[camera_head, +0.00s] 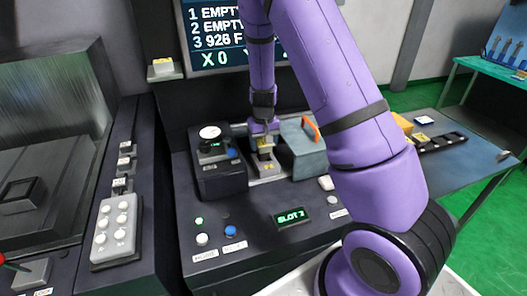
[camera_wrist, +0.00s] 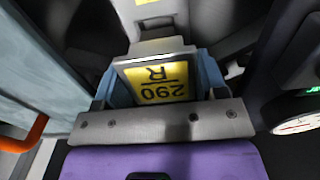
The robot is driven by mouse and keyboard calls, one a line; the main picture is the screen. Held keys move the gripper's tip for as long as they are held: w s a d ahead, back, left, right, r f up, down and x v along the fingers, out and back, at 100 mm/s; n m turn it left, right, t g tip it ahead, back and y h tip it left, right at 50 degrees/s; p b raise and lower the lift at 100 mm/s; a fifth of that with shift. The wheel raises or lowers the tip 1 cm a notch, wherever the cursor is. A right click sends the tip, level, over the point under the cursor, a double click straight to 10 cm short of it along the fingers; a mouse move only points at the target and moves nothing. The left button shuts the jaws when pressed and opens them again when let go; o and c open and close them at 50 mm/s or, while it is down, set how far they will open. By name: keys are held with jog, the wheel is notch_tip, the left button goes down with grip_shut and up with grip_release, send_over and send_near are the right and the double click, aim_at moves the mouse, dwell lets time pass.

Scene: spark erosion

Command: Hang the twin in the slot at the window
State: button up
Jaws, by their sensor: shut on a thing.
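My gripper (camera_head: 264,146) is low over the dark machine console, between a black gauge box and a grey-teal cover. It is shut on a grey block with a yellow label (camera_wrist: 158,82) reading "290 R", upside down in the wrist view. The block's label also shows small in the head view (camera_head: 267,167). A green-lit display (camera_head: 291,218) on the console reads "SLOT" and a digit, probably 2. I cannot tell whether the block touches anything beneath, and I make out no window or free slot clearly.
The gauge box (camera_head: 219,172) stands close left of my gripper; the cover (camera_head: 303,150) with its orange handle (camera_head: 311,128) stands close right. A screen (camera_head: 215,35) behind lists "1 EMPTY", "2 EMPTY" and "3 926 F". Push buttons (camera_head: 202,239) sit in front. A side table (camera_head: 458,150) is at right.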

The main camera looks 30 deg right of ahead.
aim_at(263, 151)
jog(key=shift+f, duration=1.85)
jog(key=o, duration=1.1)
jog(key=shift+f, duration=0.1)
